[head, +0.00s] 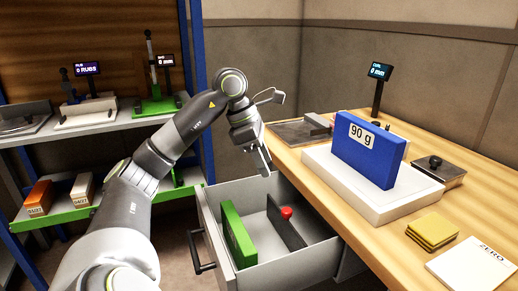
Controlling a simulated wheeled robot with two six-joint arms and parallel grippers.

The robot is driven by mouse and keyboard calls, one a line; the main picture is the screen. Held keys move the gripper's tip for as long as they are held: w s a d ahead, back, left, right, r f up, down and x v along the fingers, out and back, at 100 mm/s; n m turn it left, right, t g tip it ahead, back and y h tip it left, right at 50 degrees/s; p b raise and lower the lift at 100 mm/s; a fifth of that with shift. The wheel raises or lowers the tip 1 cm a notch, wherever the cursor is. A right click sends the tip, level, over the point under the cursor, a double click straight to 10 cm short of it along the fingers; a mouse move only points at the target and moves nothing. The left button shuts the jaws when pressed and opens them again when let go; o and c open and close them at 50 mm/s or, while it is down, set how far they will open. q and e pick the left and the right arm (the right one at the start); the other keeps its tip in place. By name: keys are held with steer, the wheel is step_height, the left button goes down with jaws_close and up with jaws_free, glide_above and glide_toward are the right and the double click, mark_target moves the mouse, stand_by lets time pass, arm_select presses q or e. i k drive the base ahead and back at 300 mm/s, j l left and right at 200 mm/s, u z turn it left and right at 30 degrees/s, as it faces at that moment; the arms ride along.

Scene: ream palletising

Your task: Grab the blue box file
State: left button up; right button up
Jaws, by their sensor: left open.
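The blue box file (369,152) stands upright on a white scale platform (333,188) on the wooden table. A white label on its face reads "90 g". My left gripper (264,163) points down over the far end of an open drawer, left of the blue box file and apart from it. It is open, and nothing shows between its fingers. My right gripper is not in view.
The open grey drawer (289,262) holds a green file and a red-knobbed divider. Yellow pads (432,231), a "ZERO" sheet (474,266) and a dark metal block (437,171) lie on the table (390,243). Shelves with devices stand at the left.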

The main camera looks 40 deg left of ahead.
mark_target(376, 153)
steer(key=k+j, duration=0.1)
steer(key=j, duration=0.35)
steer(key=k+j, duration=0.15)
steer(key=j, duration=0.3)
steer(key=k+j, duration=0.1)
steer(key=j, duration=0.35)
